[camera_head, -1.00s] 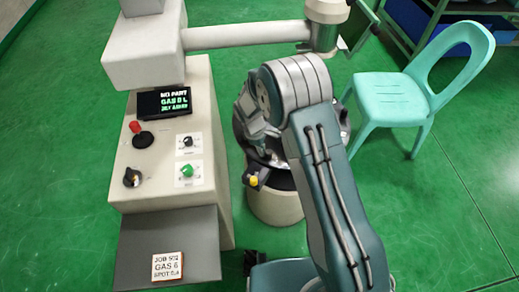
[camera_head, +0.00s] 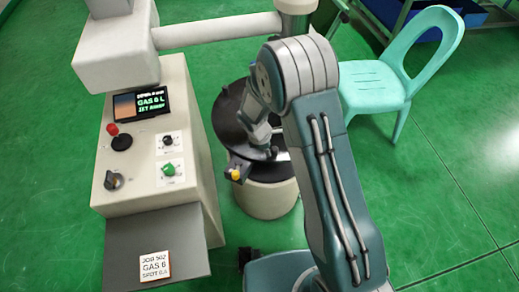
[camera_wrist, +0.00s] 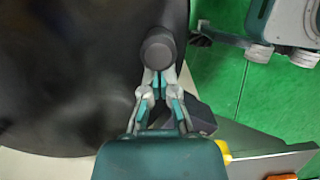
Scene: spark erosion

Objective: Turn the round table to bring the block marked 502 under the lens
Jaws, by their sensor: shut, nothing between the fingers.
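The dark round table (camera_head: 228,112) stands on a pale round base (camera_head: 268,198), partly hidden behind my arm. It fills the left of the wrist view (camera_wrist: 60,70). A dark round knob (camera_wrist: 158,48) stands near its edge. My gripper (camera_wrist: 160,76) is shut and empty, its fingertips right at the knob; I cannot tell whether they touch. In the head view my gripper (camera_head: 268,152) is over the table's near side. I cannot make out a block marked 502. A machine head (camera_head: 297,6) is at the beam's end; its lens is not visible.
A control console (camera_head: 150,175) stands left, with a screen (camera_head: 140,103), a red-topped lever (camera_head: 113,130), a green knob (camera_head: 168,169) and a card reading JOB 502 (camera_head: 154,266). A yellow knob (camera_head: 236,174) sits on a bracket at the table's front. A turquoise chair (camera_head: 375,85) stands right.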

